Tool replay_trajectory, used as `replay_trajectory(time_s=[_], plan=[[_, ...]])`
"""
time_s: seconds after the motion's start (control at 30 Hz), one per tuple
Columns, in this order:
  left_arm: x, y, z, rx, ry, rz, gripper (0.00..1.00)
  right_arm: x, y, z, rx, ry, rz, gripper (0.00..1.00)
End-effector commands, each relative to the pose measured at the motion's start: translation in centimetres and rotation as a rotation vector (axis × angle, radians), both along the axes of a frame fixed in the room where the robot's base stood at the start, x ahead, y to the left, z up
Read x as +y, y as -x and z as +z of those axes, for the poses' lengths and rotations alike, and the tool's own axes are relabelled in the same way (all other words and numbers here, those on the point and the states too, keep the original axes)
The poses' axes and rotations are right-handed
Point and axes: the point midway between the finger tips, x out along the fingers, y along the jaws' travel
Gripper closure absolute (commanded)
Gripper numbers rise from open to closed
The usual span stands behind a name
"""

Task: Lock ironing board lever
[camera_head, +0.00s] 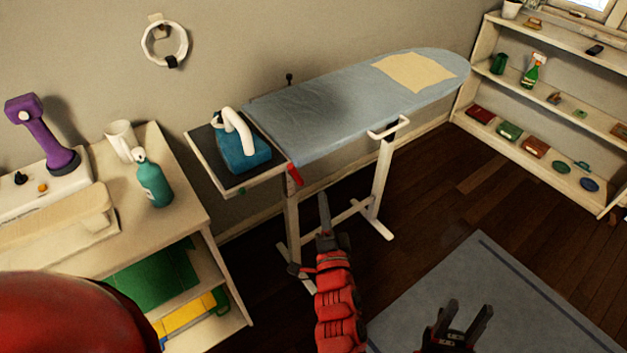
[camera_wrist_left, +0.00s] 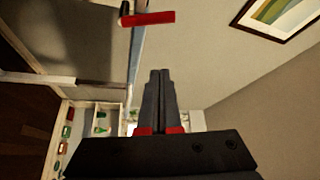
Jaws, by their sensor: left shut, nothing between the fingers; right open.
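The ironing board (camera_head: 340,100) stands against the wall with a grey-blue cover. Its small red lever (camera_head: 295,175) is under the near left end of the board, beside the iron rest. In the left wrist view the red lever (camera_wrist_left: 150,18) shows at the top, lying roughly sideways from a dark pivot. My left gripper (camera_head: 323,203) is shut and empty, below and right of the lever in the head view, apart from it. The left wrist view shows its closed fingers (camera_wrist_left: 159,80) with a gap to the lever. My right gripper (camera_head: 468,318) is open and empty over the rug.
A blue iron (camera_head: 243,153) sits on the board's dark rest. A side table (camera_head: 185,195) at left holds a teal bottle (camera_head: 154,182) and a mug (camera_head: 122,140). A shelf (camera_head: 550,165) stands at right. The floor around the rug (camera_head: 490,300) is clear.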

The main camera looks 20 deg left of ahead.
Motion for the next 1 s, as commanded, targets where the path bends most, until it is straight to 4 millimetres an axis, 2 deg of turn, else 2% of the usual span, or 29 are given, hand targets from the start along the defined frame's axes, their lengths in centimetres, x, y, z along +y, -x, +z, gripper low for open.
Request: replay_trajectory(time_s=[0.3,0.43,0.57,0.9,0.97,1.0], plan=[[0.0,-0.1,0.0,0.002,-0.001,0.0,1.0,0.0,0.0,0.0,0.0,0.0,0.0,0.53],[0.3,-0.8,0.0,0.001,0.001,0.001,1.0,0.0,0.0,-0.2,0.0,0.0,0.0,0.53],[1.1,-2.5,0.4,-0.001,0.0,0.001,1.0,0.0,0.0,-0.5,0.0,0.0,0.0,0.53],[3.7,-8.5,1.8,-0.002,0.001,0.001,1.0,0.0,0.0,-0.2,0.0,0.0,0.0,0.53],[4.1,-9.3,1.9,0.0,-0.001,0.001,1.0,0.0,0.0,-0.1,0.0,0.0,0.0,0.53],[4.3,-8.8,1.6,0.003,-0.004,0.001,1.0,0.0,0.0,0.2,0.0,0.0,0.0,0.53]])
